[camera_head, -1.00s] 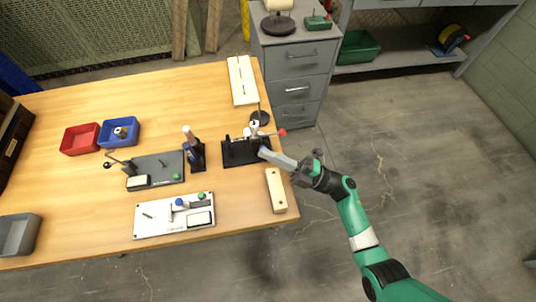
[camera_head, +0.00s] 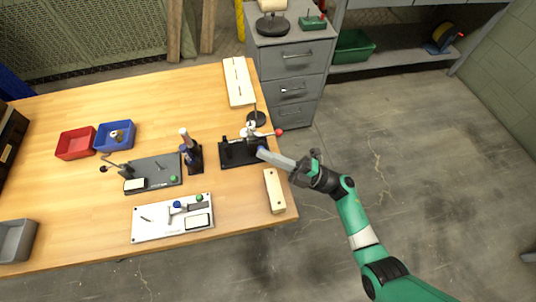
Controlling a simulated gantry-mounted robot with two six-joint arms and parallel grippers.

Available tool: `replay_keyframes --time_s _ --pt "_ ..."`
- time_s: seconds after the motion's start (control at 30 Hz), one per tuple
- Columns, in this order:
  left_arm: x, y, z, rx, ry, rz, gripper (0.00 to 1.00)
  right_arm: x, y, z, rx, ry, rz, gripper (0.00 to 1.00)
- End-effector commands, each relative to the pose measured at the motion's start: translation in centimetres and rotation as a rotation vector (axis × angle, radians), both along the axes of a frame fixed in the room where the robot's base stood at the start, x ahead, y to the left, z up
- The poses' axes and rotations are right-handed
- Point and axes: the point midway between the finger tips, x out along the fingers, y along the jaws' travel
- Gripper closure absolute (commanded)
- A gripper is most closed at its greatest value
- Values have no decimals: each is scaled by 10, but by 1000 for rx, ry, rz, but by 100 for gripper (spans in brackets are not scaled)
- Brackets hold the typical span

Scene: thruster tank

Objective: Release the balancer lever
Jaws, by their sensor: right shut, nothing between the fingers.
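The balancer (camera_head: 232,153) appears to be the device on a black base near the table's right edge. A lever with a red knob (camera_head: 279,132) sticks out from it to the right, over the table edge. My right gripper (camera_head: 263,152) reaches in from the right, with its fingertips at the right end of the black base, below the lever. It is shut and empty. I cannot tell whether it touches the device. My left gripper is not in view.
A wooden block (camera_head: 274,191) lies just in front of my right gripper. A dark upright stand (camera_head: 193,154), a grey board (camera_head: 154,173) and a white board (camera_head: 172,219) lie to the left. A red bin (camera_head: 76,143) and a blue bin (camera_head: 115,135) stand farther left.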

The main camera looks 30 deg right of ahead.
Motion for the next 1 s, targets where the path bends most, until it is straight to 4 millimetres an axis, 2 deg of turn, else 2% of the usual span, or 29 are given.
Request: replay_keyframes --time_s 0.03,0.77,1.0 --pt "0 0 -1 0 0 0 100 1 -2 -5 -1 12 -9 100" --pt "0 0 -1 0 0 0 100 1 -2 -6 -2 13 -9 100" --pt "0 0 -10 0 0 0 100 -12 -11 -19 0 12 1 100"
